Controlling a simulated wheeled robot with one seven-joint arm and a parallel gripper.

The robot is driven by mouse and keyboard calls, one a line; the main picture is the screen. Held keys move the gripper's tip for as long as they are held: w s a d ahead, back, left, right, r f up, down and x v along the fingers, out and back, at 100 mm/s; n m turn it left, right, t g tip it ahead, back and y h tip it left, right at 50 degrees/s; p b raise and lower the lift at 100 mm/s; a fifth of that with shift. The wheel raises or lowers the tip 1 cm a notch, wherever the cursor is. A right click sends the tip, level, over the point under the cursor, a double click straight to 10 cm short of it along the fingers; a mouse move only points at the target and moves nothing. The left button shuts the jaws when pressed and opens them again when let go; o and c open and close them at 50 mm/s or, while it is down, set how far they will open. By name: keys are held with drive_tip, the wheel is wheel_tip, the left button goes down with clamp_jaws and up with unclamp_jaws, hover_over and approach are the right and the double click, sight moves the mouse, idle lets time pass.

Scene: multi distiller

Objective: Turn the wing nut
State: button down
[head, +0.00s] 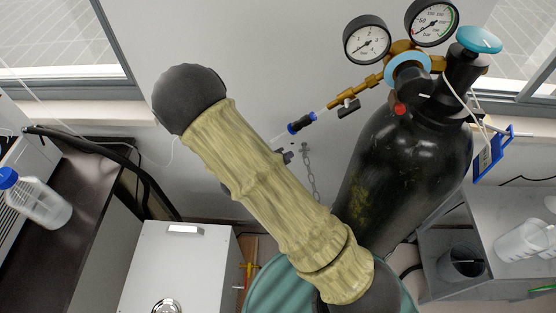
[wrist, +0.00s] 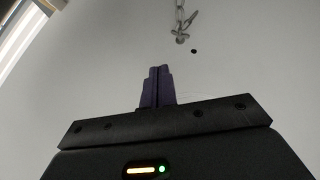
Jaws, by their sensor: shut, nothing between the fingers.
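A small grey cross-shaped fitting (head: 305,148) on the wall, at the top of a hanging chain (head: 311,178), may be the wing nut; it is too small to be sure. In the wrist view a small metal piece (wrist: 181,38) sits at the chain's end, beside a dark spot on the wall. My gripper's dark purple fingers (wrist: 157,70) are together and empty, below and left of that piece in the picture, with a visible gap. In the head view my sleeved arm hides most of the gripper.
A black gas cylinder (head: 398,165) with two gauges (head: 367,42) and a blue knob (head: 479,40) stands right of my arm. A hose with a blue connector (head: 302,122) runs near the fitting. A white cabinet (head: 170,265) and a bottle (head: 40,200) are at left.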

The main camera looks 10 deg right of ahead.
drive_tip(key=shift+v, duration=1.9)
drive_tip(key=c, duration=1.7)
unclamp_jaws()
drive_tip(key=shift+f, duration=0.1)
drive_tip(key=shift+o, duration=1.1)
drive_tip(key=shift+f+b, duration=0.4)
drive_tip(key=shift+b, duration=0.05)
drive_tip(key=a+f+n+t+h+b, duration=0.1)
drive_tip(key=a+f+n+h+b, duration=0.1)
drive_tip(key=f+b, duration=0.6)
drive_tip(key=w+a+f+n+t+h+b, duration=0.1)
drive_tip(key=f+n+h+b, duration=0.4)
drive_tip(key=b, duration=0.9)
wheel_tip(320, 180, down, 3)
drive_tip(key=shift+w+a+f+n+t, duration=0.15)
drive_tip(key=shift+a+n+t, duration=0.3)
drive_tip(key=shift+t, duration=0.35)
